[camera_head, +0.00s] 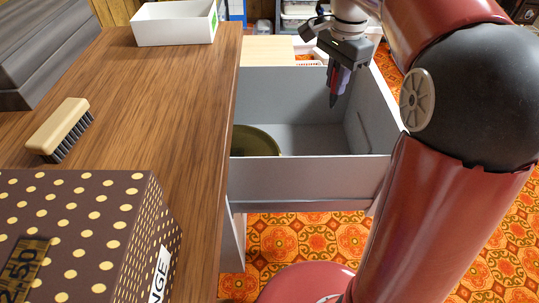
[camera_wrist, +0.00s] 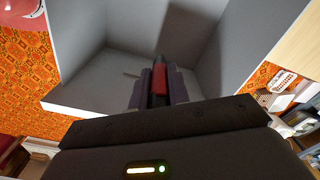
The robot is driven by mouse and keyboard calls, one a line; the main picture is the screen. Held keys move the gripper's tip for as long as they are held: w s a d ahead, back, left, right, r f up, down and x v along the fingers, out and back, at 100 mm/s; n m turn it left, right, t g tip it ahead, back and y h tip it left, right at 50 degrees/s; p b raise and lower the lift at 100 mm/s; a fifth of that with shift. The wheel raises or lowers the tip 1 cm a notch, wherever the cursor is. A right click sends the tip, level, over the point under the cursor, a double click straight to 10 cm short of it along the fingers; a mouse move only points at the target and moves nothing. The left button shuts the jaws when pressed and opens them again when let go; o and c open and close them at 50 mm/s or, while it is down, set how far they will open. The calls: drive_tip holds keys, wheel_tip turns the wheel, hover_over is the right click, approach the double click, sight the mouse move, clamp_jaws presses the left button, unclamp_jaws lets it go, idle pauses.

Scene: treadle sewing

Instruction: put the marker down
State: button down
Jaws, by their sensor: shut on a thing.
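A marker (camera_head: 333,99) with a dark tip and a red part points down from my gripper (camera_head: 340,78). In the wrist view the marker (camera_wrist: 159,78) sits between the two fingers, which are shut on it. My gripper hangs over the open grey drawer (camera_head: 310,178), toward its right side. The marker appears to be above the drawer floor, apart from it; the exact height is hard to tell.
An olive round dish (camera_head: 254,141) lies in the drawer's left part. The wooden tabletop (camera_head: 150,85) beside it holds a brush (camera_head: 58,128), a white open box (camera_head: 175,24) and a dotted box (camera_head: 75,225).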

sight(332, 101)
wheel_tip(332, 101, down, 20)
drive_tip(key=b, duration=0.3)
drive_tip(key=shift+f, duration=0.2)
drive_tip(key=c, duration=1.3)
unclamp_jaws()
drive_tip(key=shift+r, duration=0.1)
drive_tip(key=shift+c, duration=0.2)
wheel_tip(332, 101, up, 12)
drive_tip(key=shift+r+p, duration=0.15)
drive_tip(key=shift+p, duration=0.7)
